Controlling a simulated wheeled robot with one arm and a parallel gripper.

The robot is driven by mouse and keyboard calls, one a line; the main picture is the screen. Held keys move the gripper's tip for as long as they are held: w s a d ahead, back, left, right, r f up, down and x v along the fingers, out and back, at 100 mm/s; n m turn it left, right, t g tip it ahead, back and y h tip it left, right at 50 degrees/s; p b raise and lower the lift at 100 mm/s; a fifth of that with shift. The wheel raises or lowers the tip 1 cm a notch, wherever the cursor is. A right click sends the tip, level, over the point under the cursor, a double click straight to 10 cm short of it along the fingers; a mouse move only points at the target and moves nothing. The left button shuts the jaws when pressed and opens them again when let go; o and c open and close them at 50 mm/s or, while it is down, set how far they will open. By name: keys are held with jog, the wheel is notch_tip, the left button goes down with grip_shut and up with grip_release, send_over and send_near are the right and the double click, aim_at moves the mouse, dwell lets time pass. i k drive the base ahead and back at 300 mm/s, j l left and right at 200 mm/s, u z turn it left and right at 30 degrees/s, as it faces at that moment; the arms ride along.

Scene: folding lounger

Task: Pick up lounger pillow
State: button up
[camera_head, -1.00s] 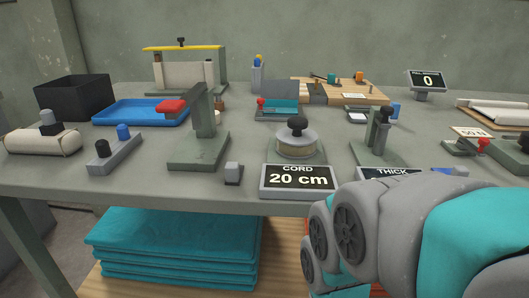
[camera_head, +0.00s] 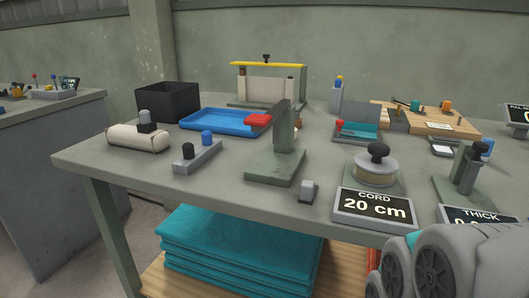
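No thing is clearly marked as the lounger pillow. A cream padded roll (camera_head: 138,138), the likeliest match, lies at the left end of the workbench (camera_head: 225,190), with a grey knob-like piece (camera_head: 146,119) at its top. A stack of folded teal cloth or cushions (camera_head: 240,245) lies on the wooden shelf below the bench. My grey and teal arm links fill the lower right corner. The fingers of my gripper do not show.
A black open box (camera_head: 167,101) and a blue tray (camera_head: 218,121) stand behind the roll. A two-button block (camera_head: 198,155) and a green press with a red handle (camera_head: 284,145) stand to its right. Another bench (camera_head: 45,185) is at the far left, with a floor gap between.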

aim_at(144, 137)
jog(key=u, duration=1.3)
